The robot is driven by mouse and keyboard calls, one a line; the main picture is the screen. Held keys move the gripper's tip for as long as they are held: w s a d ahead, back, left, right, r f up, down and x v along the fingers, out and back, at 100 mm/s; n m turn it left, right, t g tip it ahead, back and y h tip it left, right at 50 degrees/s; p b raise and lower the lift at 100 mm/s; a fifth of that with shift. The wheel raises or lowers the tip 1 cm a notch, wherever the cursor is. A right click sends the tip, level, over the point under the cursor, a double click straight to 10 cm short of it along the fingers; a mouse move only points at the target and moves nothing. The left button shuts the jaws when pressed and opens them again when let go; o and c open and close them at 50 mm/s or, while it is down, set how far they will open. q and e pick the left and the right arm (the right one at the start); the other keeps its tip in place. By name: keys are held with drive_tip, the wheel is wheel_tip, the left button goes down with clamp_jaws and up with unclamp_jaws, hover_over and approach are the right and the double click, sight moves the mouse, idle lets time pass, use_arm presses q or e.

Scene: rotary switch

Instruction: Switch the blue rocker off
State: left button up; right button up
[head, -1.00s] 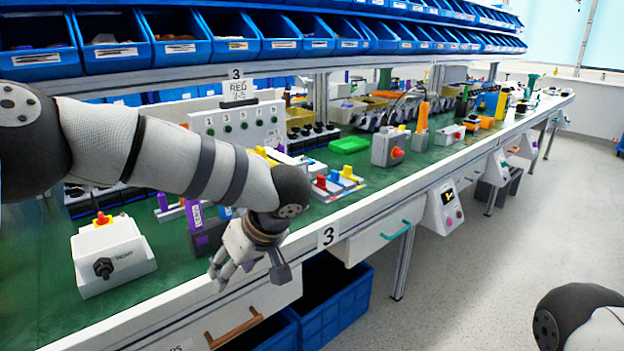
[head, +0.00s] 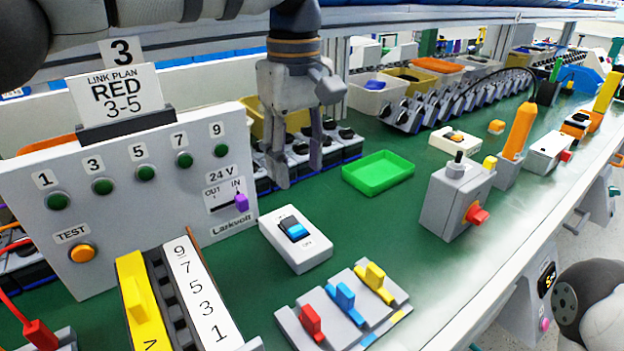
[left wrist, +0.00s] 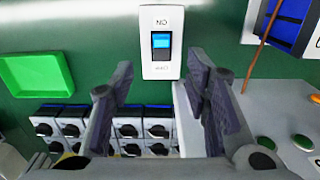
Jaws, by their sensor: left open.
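The blue rocker (head: 294,229) sits in a white switch box (head: 296,252) on the green bench, with a mark reading ON at its near end. It also shows in the left wrist view (left wrist: 161,41), where the ON mark is at the top and the lettering at the other end is hard to read. My left gripper (head: 298,176) points down, open and empty, above and behind the switch box, apart from it. In the left wrist view its two fingers (left wrist: 162,90) stand apart, below the box in the picture. My right gripper is not in view.
A grey panel (head: 120,205) with green buttons stands left of the switch box. A green tray (head: 378,173) lies to its right, and a grey box with a red knob (head: 462,200) further right. Red, blue and yellow levers (head: 345,300) stand in front. Several dark rotary switches line up behind.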

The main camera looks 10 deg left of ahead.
use_arm(q)
hover_over(299, 232)
drive_tip(key=f, duration=0.4)
drive_tip(key=shift+s+f, duration=0.25)
drive_tip(key=shift+f, duration=0.1)
drive_tip(key=f, duration=0.7)
drive_tip(key=shift+w, duration=0.2)
drive_tip(key=shift+c, duration=0.5)
